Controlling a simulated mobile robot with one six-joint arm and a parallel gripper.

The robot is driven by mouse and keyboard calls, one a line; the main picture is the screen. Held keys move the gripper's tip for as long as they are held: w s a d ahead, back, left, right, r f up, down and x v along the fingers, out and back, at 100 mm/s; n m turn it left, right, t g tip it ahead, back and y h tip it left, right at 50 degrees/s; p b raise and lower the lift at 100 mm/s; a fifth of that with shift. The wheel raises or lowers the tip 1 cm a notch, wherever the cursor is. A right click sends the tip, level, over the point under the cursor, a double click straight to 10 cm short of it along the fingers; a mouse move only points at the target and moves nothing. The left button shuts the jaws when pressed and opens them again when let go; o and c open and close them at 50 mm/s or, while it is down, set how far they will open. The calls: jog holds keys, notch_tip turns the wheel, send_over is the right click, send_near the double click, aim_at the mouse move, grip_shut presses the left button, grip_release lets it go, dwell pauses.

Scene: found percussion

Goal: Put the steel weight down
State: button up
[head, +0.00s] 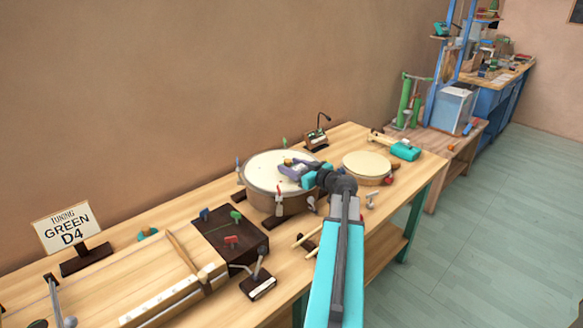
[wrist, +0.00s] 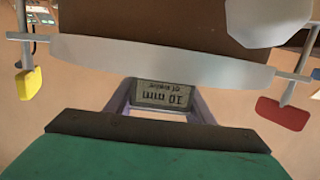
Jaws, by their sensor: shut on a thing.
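My gripper (head: 294,170) is low over the pale head of the large drum (head: 262,163), at its right side.
Tuning rods with coloured tags ring the drum; a yellow tag (wrist: 29,82) and a red tag (wrist: 282,112) show in the wrist view. A smaller drum (head: 366,166) stands to the right. A dark box (head: 229,239) and a "GREEN D4" sign (head: 68,229) are at left.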

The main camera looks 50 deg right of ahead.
jog(key=shift+f, duration=0.1)
dwell(0.3)
jog(key=o, duration=1.3)
jog(key=shift+f, duration=0.1)
jog(key=shift+s, duration=0.2)
jog(key=s, duration=0.3)
jog(key=s+a+r, duration=0.1)
jog(key=s, duration=0.3)
jog(key=s+r, duration=0.1)
jog(key=s, duration=0.3)
jog(key=shift+s+a+b, duration=0.2)
jog(key=shift+s+b, duration=0.05)
jog(key=shift+b, duration=0.05)
jog(key=shift+o, duration=0.3)
